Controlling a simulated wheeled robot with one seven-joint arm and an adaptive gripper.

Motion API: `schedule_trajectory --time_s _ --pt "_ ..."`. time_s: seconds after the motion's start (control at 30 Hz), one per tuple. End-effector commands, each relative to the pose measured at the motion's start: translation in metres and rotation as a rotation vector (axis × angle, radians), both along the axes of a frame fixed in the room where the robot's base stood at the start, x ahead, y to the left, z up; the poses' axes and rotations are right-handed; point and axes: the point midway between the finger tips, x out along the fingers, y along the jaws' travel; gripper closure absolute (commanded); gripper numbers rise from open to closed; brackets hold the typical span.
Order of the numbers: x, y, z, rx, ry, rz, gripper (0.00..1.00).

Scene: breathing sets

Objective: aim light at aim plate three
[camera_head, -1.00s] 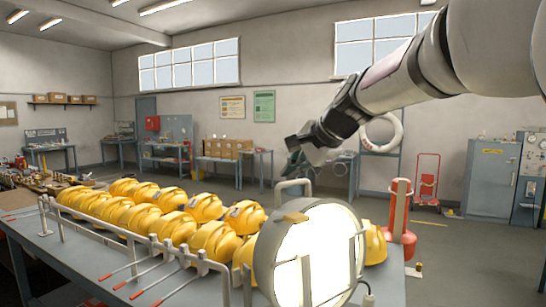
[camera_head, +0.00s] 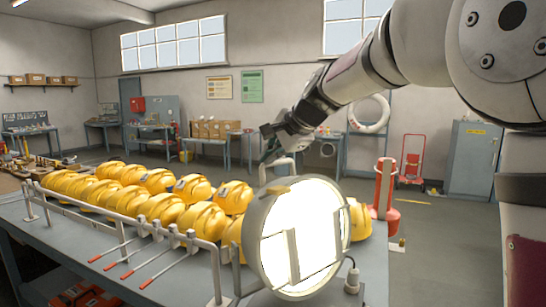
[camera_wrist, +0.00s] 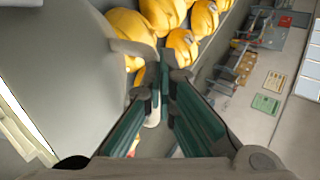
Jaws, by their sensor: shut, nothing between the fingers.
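The light is a large round lamp (camera_head: 256,238) with a grey housing and a bright white face, standing on the bench at its right part. A curved handle (camera_head: 278,167) tops it. My gripper (camera_head: 271,146) is at the handle, just above and behind it in the head view. In the wrist view my gripper (camera_wrist: 161,82) has its green-sided fingers together and empty, close beside the handle (camera_wrist: 132,47); I cannot tell whether they touch. The lamp housing (camera_wrist: 65,75) fills the left there. I cannot pick out a plate marked three.
Yellow helmets (camera_head: 160,208) crowd the bench (camera_head: 50,236) left of the lamp, behind a pale rail (camera_head: 145,233) with red-tipped rods. A red post (camera_head: 384,190) stands to the right. Tan (camera_head: 219,87) and green (camera_head: 252,86) posters hang on the far wall.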

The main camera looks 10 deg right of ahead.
Motion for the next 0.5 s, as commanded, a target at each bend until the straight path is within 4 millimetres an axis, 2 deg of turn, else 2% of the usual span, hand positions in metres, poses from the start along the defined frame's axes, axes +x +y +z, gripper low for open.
schedule_trajectory --time_s 0.27,0.5 --pt "-0.004 -0.002 0.005 0.000 -0.001 -0.001 1.00" --pt "-0.030 -0.008 0.034 -0.001 -0.002 0.000 1.00"
